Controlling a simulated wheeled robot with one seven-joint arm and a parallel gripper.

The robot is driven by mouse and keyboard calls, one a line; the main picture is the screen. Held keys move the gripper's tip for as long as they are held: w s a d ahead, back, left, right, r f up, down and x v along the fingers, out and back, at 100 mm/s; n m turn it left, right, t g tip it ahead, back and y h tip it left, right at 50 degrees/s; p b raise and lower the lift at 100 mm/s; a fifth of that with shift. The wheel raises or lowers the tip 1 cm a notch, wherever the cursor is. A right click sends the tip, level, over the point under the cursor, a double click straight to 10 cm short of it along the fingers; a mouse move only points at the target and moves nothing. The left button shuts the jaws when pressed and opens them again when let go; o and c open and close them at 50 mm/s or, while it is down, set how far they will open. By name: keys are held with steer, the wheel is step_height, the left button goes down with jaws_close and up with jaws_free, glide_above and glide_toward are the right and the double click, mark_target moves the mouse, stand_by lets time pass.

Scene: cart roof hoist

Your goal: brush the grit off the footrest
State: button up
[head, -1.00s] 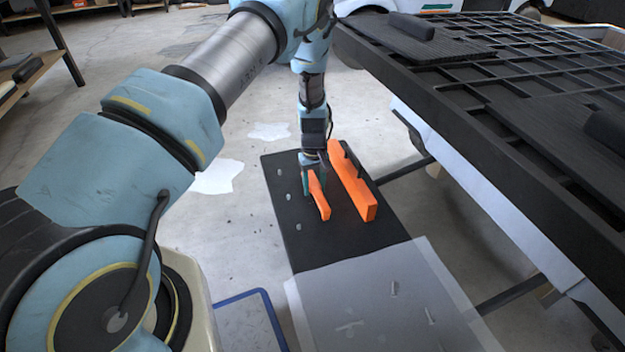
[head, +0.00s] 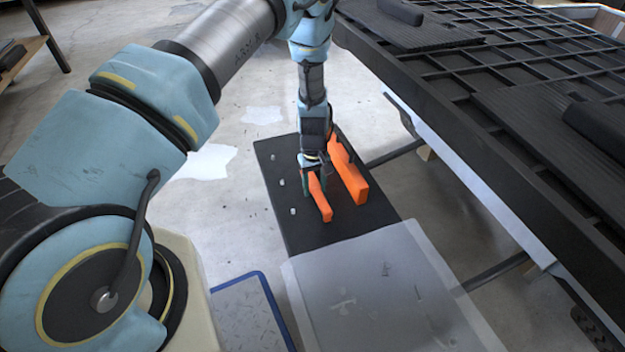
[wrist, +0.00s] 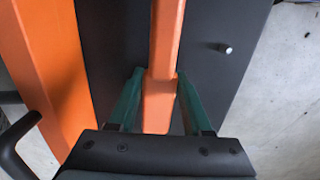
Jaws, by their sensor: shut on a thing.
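The footrest is a flat black board (head: 322,234) on the floor in the middle of the head view. Several small pale bits of grit (head: 282,182) lie in a row along its left side; one bit (wrist: 225,48) shows in the wrist view. My gripper (head: 314,190) is low over the board, shut on a narrow orange bar (head: 323,206). In the wrist view the green fingers stand on both sides of this bar (wrist: 164,40). I see no bristles, and cannot tell whether its underside touches the board.
A taller orange block (head: 348,172) stands on the board just right of the held bar. A grey translucent sheet (head: 395,275) adjoins the board's near edge. A blue-rimmed tray (head: 250,310) lies left of it. A large black grid rack (head: 500,140) overhangs the right side.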

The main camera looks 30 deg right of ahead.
mark_target(327, 209)
steer(key=shift+s+a+p, duration=0.2)
steer(key=shift+s+p, duration=0.3)
steer(key=shift+s, duration=1.15)
steer(key=shift+s+a+p, duration=0.25)
steer(key=shift+s+p, duration=0.3)
steer(key=shift+s, duration=1.1)
steer(key=shift+s+a+p, duration=0.2)
steer(key=shift+s+p, duration=0.3)
steer(key=shift+s, duration=1.15)
steer(key=shift+r, duration=0.1)
steer(key=shift+r+p, duration=3.45)
steer(key=shift+r, duration=0.95)
